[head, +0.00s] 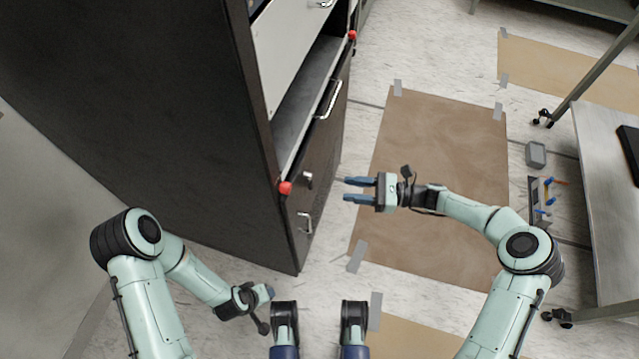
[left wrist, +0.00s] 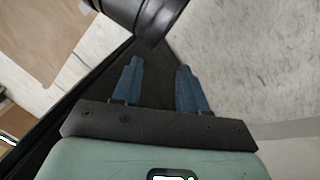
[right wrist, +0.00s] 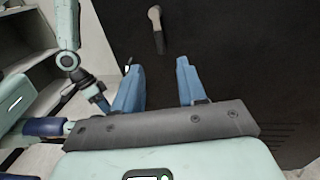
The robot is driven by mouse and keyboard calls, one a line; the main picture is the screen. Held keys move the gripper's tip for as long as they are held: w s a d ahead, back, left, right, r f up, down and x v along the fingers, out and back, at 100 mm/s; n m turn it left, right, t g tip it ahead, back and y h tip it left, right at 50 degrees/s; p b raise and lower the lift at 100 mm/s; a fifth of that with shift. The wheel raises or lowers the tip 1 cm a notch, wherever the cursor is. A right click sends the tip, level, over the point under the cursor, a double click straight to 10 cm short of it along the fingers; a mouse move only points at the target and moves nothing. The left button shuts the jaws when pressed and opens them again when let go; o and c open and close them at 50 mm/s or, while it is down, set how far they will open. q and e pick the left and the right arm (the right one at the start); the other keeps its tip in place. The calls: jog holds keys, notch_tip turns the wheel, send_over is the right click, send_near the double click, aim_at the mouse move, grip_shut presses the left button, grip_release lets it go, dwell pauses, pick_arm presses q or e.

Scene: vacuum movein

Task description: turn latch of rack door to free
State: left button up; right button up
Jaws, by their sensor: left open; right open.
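The tall black rack (head: 170,110) stands at the left in the head view. Its front has a small metal latch (head: 308,180) near a red knob (head: 285,188), with a handle (head: 305,223) below. My right gripper (head: 352,189) is open and empty, its fingers pointing at the latch with a gap between. In the right wrist view, a pale lever (right wrist: 157,30), apparently the latch, shows on the dark front beyond the open fingers (right wrist: 160,85). My left gripper (head: 270,292) is low, near the rack's bottom corner. Its open, empty fingers show in the left wrist view (left wrist: 160,85).
Another handle (head: 328,100) and a second red knob (head: 352,35) are farther along the rack front. A metal table (head: 600,150) stands at the right.

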aim_at(309, 182)
jog(key=w+a+b, duration=0.1)
jog(key=a, duration=0.8)
jog(key=shift+a, duration=0.1)
grip_shut()
